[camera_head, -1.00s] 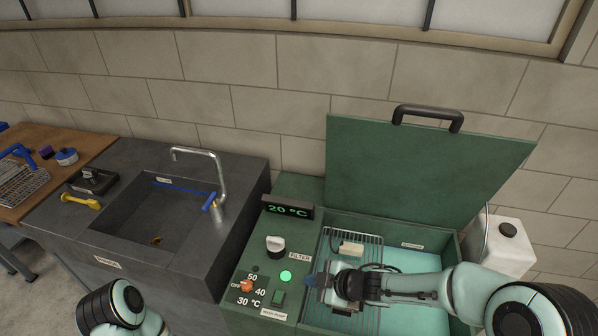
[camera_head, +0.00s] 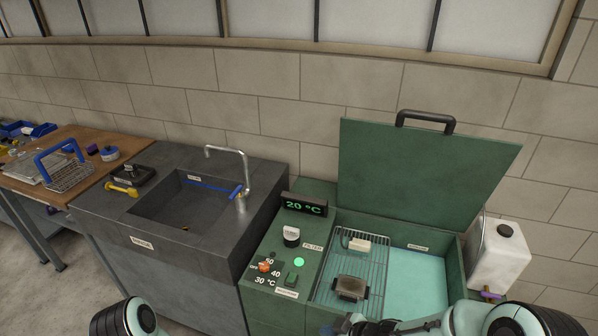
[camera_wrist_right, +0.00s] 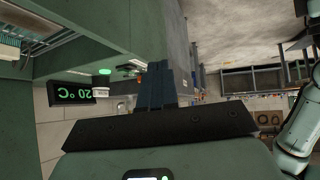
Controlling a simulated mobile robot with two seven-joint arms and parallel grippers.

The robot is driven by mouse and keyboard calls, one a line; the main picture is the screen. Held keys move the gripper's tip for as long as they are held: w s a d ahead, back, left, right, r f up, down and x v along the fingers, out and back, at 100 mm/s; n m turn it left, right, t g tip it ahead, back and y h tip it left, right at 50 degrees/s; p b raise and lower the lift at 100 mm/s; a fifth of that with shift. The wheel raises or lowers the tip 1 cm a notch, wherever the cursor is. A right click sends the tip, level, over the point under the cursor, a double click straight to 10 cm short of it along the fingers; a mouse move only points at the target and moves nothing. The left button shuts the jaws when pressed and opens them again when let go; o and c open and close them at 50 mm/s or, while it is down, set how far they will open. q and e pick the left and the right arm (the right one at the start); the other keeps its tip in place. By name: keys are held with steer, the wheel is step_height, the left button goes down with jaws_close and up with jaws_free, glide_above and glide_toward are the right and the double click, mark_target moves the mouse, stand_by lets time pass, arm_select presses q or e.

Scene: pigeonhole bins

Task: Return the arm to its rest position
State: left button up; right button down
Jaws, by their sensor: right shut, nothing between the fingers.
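My right gripper (camera_head: 338,328) is low at the bottom edge of the head view, in front of the green bath (camera_head: 447,262). Its arm comes in from the lower right. In the right wrist view its dark fingers (camera_wrist_right: 154,88) are together with nothing between them. Of my left arm only a rounded link shows at the lower left of the head view; the left gripper is out of view.
The bath's green lid (camera_head: 425,175) stands open. A brown-grey block (camera_head: 350,288) and a pale block (camera_head: 358,244) sit on the wire rack (camera_head: 330,268). A dark sink (camera_head: 150,240) is left; a white canister (camera_head: 505,255) stands right.

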steer(key=s+d+f+m+g+h, duration=0.1)
steer(key=s+d+f+m+g, duration=0.1)
steer(key=s+f+m, duration=0.5)
steer(key=s+d+f+m+g+h, duration=0.2)
steer(key=s+f+m+g, duration=0.1)
steer(key=s+f+m, duration=0.5)
steer(key=s+f, duration=0.3)
steer(key=f, duration=0.3)
steer(key=shift+s+d+f+g, duration=0.15)
steer(key=shift+s+d+g, duration=0.15)
steer(key=shift+s, duration=0.05)
